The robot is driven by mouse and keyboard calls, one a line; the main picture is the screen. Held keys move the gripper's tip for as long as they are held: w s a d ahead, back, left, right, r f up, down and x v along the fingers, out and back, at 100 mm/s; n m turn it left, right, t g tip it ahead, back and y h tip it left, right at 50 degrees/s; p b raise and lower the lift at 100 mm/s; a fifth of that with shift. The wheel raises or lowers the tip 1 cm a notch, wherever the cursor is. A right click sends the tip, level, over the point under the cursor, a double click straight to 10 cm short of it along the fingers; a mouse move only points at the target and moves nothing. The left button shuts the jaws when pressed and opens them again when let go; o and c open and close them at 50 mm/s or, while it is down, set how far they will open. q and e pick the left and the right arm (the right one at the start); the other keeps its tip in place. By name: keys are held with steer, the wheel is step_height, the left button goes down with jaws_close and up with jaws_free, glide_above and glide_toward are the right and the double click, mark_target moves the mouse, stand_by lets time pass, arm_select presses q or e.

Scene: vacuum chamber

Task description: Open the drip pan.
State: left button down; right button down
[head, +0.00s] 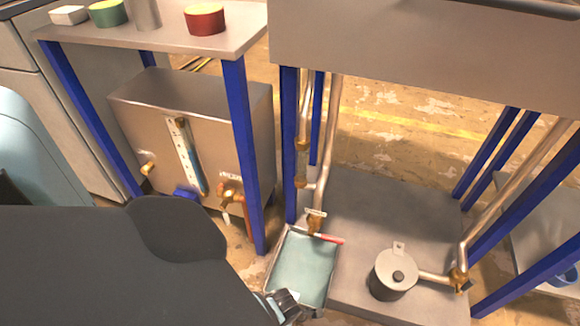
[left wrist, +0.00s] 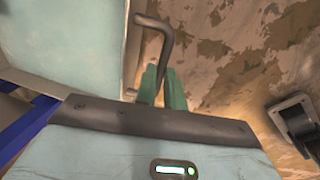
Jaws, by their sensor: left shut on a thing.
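The drip pan (head: 303,268) is a shallow rectangular metal tray with a pale blue-green inside, low down beside a grey platform. In the left wrist view its pale inside (left wrist: 75,40) fills the upper left. A dark bent handle (left wrist: 172,35) stands at its edge. My left gripper (head: 285,303) is at the pan's near edge, with my dark arm covering the lower left of the head view. In the left wrist view its green fingers (left wrist: 163,88) are shut on the handle. My right gripper is not in view.
A grey canister (head: 393,275) with a pipe stands on the platform (head: 375,215) right of the pan. A valve with a red handle (head: 328,238) is above the pan's far edge. Blue legs (head: 245,160) and a metal tank (head: 215,110) stand to the left.

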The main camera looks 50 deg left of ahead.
arm_select(q)
steer(key=s+d, duration=0.2)
steer(key=s, duration=0.1)
steer(key=s+d+p, duration=0.1)
steer(key=s, duration=0.1)
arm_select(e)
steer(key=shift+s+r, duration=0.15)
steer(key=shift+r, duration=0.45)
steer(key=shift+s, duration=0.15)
arm_select(q)
steer(key=c, duration=1.5)
jaws_free()
steer(key=shift+w, duration=0.1)
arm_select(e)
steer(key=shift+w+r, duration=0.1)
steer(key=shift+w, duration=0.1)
